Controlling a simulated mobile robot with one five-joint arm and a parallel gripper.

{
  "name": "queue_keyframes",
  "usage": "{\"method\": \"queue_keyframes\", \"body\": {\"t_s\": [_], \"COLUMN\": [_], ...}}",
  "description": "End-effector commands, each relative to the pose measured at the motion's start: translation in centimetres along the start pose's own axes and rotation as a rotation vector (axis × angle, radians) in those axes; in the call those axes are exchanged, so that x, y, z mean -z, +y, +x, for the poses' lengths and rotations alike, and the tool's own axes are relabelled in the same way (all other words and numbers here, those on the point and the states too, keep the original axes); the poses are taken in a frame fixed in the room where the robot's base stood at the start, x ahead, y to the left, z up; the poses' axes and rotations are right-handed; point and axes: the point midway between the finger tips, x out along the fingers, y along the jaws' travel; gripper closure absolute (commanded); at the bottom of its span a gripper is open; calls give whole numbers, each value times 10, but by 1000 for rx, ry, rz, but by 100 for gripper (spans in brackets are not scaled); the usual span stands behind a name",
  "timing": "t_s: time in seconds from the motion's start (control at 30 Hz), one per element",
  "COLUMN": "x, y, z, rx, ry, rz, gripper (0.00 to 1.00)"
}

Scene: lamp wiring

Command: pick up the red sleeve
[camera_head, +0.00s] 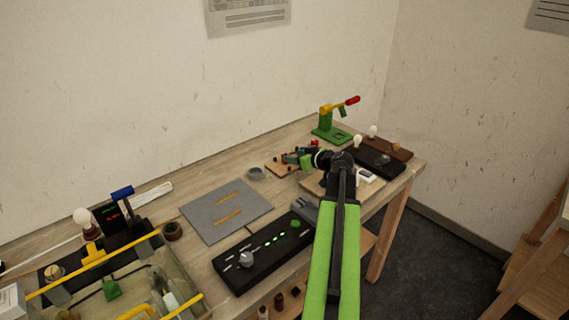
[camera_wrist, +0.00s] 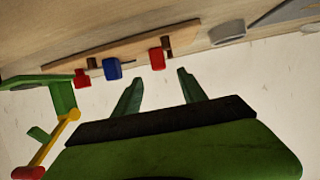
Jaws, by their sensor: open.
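In the wrist view, a red sleeve (camera_wrist: 157,58) sits at a wooden board (camera_wrist: 130,45), just beyond my open, empty gripper (camera_wrist: 159,76) and roughly in line with the gap between its fingertips. A second red piece (camera_wrist: 81,78) is farther left along the board, with a blue piece (camera_wrist: 113,68) between the two. In the head view, my gripper (camera_head: 296,158) is over the small wooden board (camera_head: 277,170) toward the back of the table. Small red bits (camera_head: 314,143) show behind it; the arm hides part of the board.
A green stand with a yellow arm and red handle (camera_head: 335,120) is close beyond my gripper; it also shows in the wrist view (camera_wrist: 62,100). A grey ring-shaped dish (camera_head: 256,173) and grey mat (camera_head: 226,211) lie left. Bulbs on dark bases (camera_head: 375,158) stand right.

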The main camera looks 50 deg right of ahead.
Motion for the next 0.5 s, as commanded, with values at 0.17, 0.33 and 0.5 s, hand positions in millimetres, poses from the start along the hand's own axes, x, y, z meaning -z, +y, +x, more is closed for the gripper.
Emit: {"method": "queue_keyframes", "body": {"t_s": [0.17,0.33,0.5], "x": [-1,-2,0], "y": [0,1,0], "z": [8,38,53], "rx": [2,2,2], "ry": [0,0,0], "rz": [0,-2,0], "gripper": [51,51,51]}}
